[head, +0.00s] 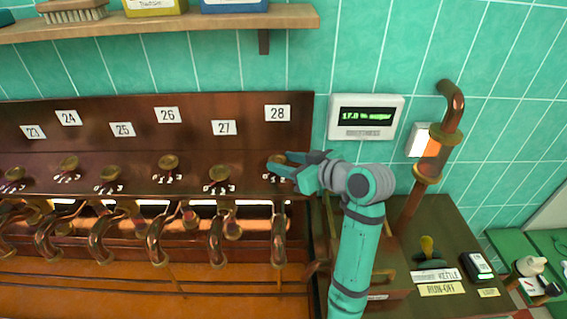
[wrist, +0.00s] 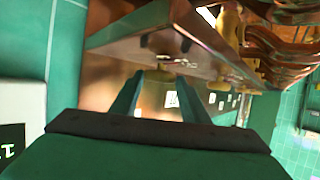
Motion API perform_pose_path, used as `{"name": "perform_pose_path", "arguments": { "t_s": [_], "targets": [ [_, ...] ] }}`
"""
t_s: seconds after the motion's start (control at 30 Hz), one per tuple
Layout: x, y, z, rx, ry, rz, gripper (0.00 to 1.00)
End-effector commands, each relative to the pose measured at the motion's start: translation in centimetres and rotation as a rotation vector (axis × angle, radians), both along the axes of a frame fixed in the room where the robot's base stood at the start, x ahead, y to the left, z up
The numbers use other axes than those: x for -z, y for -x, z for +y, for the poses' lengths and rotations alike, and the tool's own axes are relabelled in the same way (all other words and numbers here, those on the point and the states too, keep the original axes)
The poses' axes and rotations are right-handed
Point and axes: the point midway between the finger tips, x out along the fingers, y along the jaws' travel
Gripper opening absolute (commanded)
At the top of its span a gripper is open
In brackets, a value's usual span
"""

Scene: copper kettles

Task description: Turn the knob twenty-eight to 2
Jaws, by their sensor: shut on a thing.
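The brass knob twenty-eight (head: 274,160) is on the wooden panel, under the white number plate 28 (head: 277,113). My teal gripper (head: 285,167) reaches it from the right and is shut on it. The gripper covers much of the knob and most of its dial marks, so I cannot read its setting. In the wrist view the two fingers of my gripper (wrist: 160,82) stand on either side of the knob, which is hard to make out there.
Knob 27 (head: 219,173) is close on the left, in a row with several others. Curved copper pipes (head: 278,245) hang below. A lit display (head: 366,117) is on the tiled wall at right. A vertical copper pipe (head: 408,205) stands right of my arm. A shelf (head: 200,25) runs above.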

Motion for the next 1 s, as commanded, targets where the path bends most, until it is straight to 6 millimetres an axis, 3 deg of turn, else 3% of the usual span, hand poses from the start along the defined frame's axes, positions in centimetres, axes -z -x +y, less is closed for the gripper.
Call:
{"name": "perform_pose_path", "arguments": {
  "t_s": [0.3, 0.8, 0.83, 0.9, 1.0],
  "targets": [
    [-0.01, -0.23, -0.43, -0.102, 0.001, 0.001, 0.19],
    [0.06, -0.25, -0.41, -0.118, 0.001, 0.002, 0.19],
    [0.06, -0.25, -0.4, -0.118, 0.001, 0.002, 0.46],
    [0.06, -0.26, -0.39, -0.118, 0.001, 0.002, 0.6],
    [0.06, -0.26, -0.34, -0.118, 0.001, 0.002, 0.6]
  ]
}}
